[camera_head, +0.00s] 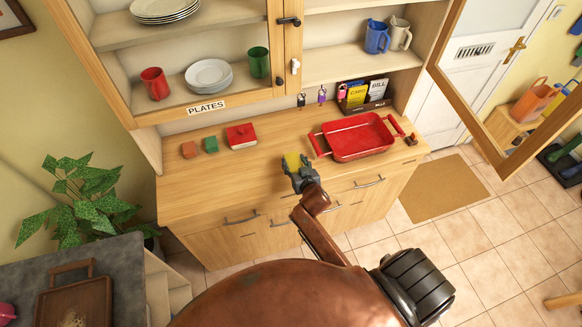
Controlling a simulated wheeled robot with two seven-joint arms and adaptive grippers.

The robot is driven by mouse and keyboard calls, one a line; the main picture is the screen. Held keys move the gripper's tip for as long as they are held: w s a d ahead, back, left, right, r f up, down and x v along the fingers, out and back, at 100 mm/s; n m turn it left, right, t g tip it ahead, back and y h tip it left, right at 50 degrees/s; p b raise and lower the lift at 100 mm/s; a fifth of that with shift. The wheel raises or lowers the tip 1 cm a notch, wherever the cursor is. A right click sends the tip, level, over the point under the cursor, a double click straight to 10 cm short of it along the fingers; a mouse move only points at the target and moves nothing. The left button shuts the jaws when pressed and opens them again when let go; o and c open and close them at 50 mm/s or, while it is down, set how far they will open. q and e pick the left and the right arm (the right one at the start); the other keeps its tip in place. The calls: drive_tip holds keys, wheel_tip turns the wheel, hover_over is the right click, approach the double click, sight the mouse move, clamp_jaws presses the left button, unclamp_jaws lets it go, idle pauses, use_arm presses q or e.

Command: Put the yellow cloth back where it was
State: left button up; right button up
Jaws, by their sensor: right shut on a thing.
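The yellow cloth (292,160) shows as a small yellow patch at the fingertips of my right gripper (297,170). The gripper is shut on it, over the front part of the wooden counter (240,185). Most of the cloth is hidden by the fingers, and I cannot tell whether it touches the counter. My left gripper is not in view.
A red tray (357,137) with handles lies right of my right gripper. Small red and green blocks (211,145) and a red box (241,136) stand at the back left. An open cabinet door (500,85) hangs at right. The counter's left front is clear.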

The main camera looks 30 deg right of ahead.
sight(291, 167)
drive_tip(key=shift+w+a+f, duration=0.1)
drive_tip(key=shift+w+f, duration=0.85)
drive_tip(key=shift+f, duration=0.15)
drive_tip(key=shift+w+f, duration=0.15)
drive_tip(key=shift+f, duration=1.5)
drive_tip(key=shift+f+b, duration=0.2)
drive_tip(key=shift+b, duration=0.1)
drive_tip(key=o, duration=1)
drive_tip(key=shift+r, duration=0.15)
drive_tip(key=shift+s+r, duration=0.15)
drive_tip(key=shift+s, duration=0.05)
drive_tip(key=v, duration=1.1)
drive_tip(key=shift+s+a+p, duration=0.15)
drive_tip(key=shift+s+p, duration=0.15)
